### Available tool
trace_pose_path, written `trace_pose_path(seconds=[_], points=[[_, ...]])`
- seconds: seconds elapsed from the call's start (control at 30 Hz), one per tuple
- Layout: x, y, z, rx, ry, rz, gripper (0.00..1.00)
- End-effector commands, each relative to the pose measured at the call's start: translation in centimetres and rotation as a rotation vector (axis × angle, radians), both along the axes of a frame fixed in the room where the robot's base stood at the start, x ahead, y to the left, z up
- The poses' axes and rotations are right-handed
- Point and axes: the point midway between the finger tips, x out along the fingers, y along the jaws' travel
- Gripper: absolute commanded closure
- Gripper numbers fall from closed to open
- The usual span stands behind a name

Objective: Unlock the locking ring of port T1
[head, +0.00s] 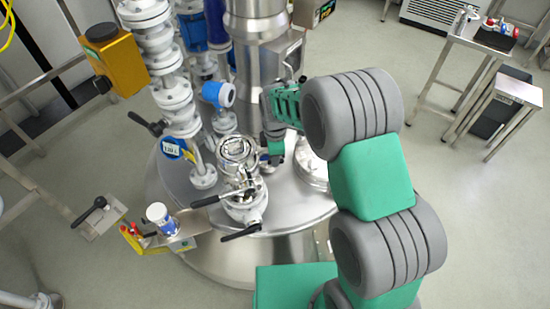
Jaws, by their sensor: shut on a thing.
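A round port (238,151) with a metal ring and a glass-like top stands on the steel vessel lid (290,212). It sits above a valve body (246,207) with black-handled levers. I cannot read a T1 label, so I cannot confirm which port this is. My gripper (273,152) is at the right side of the port, pointing down. It is shut on what appears to be a part of the locking ring there. The fingertips and the held part are small and partly hidden, so the exact contact and the ring's position cannot be told.
A white pipe stack (172,85) and a blue-capped instrument (218,94) rise close left of my gripper. A thick steel column (257,60) stands behind. An orange box (118,58) is at upper left. Tables (497,40) stand far right, with open floor before them.

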Motion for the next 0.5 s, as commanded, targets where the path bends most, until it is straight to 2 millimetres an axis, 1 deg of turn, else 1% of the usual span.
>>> trace_pose_path(seconds=[0.03,0.17,0.2,0.27,0.5], points=[[0.29,0.05,0.19,0.002,-0.008,0.001,1.00],[0.33,0.06,0.20,0.002,-0.010,0.001,1.00],[0.33,0.07,0.20,0.002,-0.010,0.001,0.83],[0.32,0.07,0.20,0.003,-0.010,0.000,0.78],[0.19,0.05,0.15,0.001,-0.006,-0.001,0.77]])
